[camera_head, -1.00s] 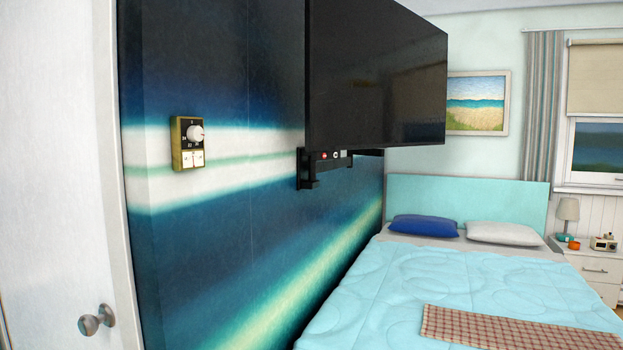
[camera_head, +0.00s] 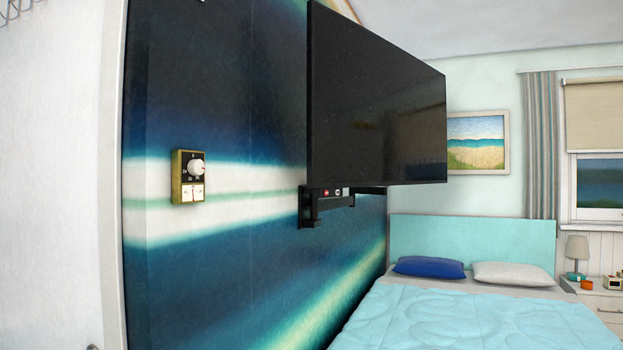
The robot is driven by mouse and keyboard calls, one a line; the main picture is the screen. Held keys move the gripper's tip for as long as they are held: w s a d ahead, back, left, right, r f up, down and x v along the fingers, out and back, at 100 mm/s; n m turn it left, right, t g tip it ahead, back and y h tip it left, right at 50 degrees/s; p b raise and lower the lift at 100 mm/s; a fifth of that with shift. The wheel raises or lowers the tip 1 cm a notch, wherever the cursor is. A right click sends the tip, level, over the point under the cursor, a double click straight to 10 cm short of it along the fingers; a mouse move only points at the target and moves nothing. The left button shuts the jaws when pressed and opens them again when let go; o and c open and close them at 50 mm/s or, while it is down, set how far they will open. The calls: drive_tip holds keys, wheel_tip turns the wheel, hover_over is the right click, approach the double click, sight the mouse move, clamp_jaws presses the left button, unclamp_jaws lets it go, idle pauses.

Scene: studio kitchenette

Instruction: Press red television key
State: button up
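A large black television (camera_head: 375,100) is mounted on the blue striped wall and stands out from it on a dark bracket (camera_head: 313,208). Under its lower left edge is a small strip of keys. The red key (camera_head: 326,192) is the leftmost of these, with a white-marked key (camera_head: 338,191) just to its right. The keys look very small from here. My gripper does not show in the head view.
A brass-framed wall control (camera_head: 188,177) with a white knob is left of the television. A bed with a light blue cover (camera_head: 445,318) stands below and to the right. A white door or panel (camera_head: 55,180) fills the left edge.

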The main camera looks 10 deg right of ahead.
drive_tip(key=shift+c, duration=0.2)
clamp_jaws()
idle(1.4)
